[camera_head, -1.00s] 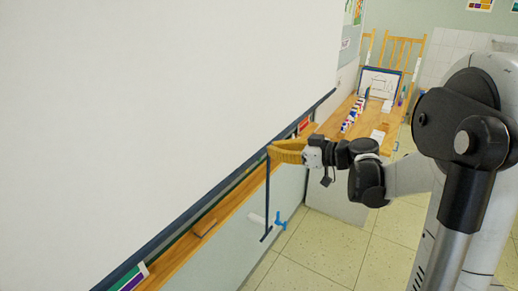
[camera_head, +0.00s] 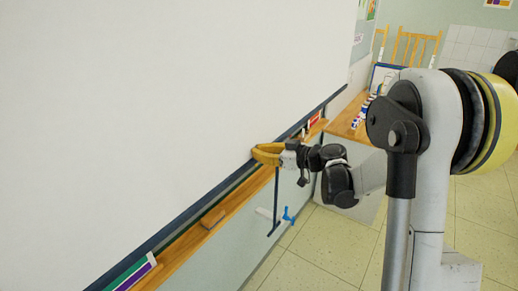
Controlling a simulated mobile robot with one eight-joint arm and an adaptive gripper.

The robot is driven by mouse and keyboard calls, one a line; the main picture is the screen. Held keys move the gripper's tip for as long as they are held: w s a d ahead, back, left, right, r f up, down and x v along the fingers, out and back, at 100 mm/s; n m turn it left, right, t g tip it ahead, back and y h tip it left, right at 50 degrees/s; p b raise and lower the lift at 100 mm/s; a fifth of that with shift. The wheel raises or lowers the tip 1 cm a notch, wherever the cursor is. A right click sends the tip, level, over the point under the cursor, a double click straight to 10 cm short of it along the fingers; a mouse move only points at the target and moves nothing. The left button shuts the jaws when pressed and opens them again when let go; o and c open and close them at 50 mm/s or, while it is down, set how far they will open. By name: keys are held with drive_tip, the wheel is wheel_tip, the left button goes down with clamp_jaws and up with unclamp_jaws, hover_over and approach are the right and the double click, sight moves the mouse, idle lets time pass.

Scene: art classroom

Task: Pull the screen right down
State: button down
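The white screen (camera_head: 150,100) fills the left of the view, with a dark bar (camera_head: 180,222) along its bottom edge, a little above the wooden ledge. A thin dark pull with a short crosspiece (camera_head: 275,205) hangs below the bar. My gripper (camera_head: 262,154) has yellow fingers and reaches in from the right, its tips at the bar in the picture. The top of the pull is hidden behind my gripper. I cannot tell whether the fingers touch or hold the bar or pull.
The wooden ledge (camera_head: 185,262) runs below the screen, with a brown block (camera_head: 213,217) and a coloured card (camera_head: 133,275) along it. A wooden table (camera_head: 343,125) with small items stands behind my arm. Tiled floor (camera_head: 325,240) is clear at lower right.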

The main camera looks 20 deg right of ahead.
drive_tip(key=shift+f, duration=0.1)
wheel_tip(320, 180, down, 5)
drive_tip(key=b, duration=0.5)
drive_tip(key=shift+f, duration=0.1)
